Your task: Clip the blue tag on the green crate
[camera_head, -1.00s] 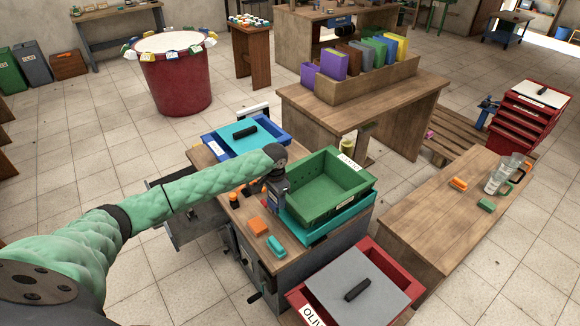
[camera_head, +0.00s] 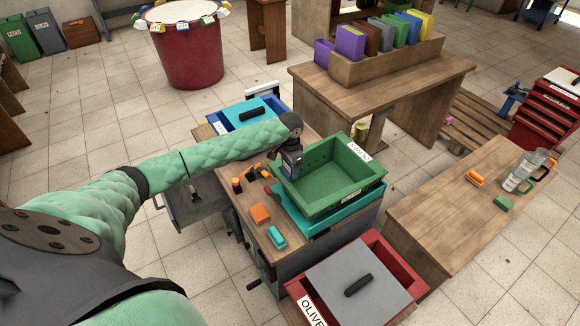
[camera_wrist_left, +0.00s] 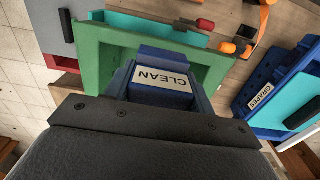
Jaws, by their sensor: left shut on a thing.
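The green crate (camera_head: 347,181) sits on a teal crate on the wooden-topped bench, with a white label on its rim at the right. My left gripper (camera_head: 289,172) is at the crate's left wall and overlaps it in the head view. In the left wrist view the gripper (camera_wrist_left: 150,95) is shut on the blue tag (camera_wrist_left: 189,94), which has a white label reading CLEAN. The tag lies against the rim of the green crate (camera_wrist_left: 88,53). I cannot tell whether it is seated on the wall. My right gripper is out of view.
A blue crate (camera_head: 218,122) with a teal lid stands behind; its label reads GRAPES in the wrist view. A red crate (camera_head: 405,262) with a grey lid stands in front. Orange (camera_head: 260,214) and teal (camera_head: 276,237) pieces lie on the bench beside the green crate.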

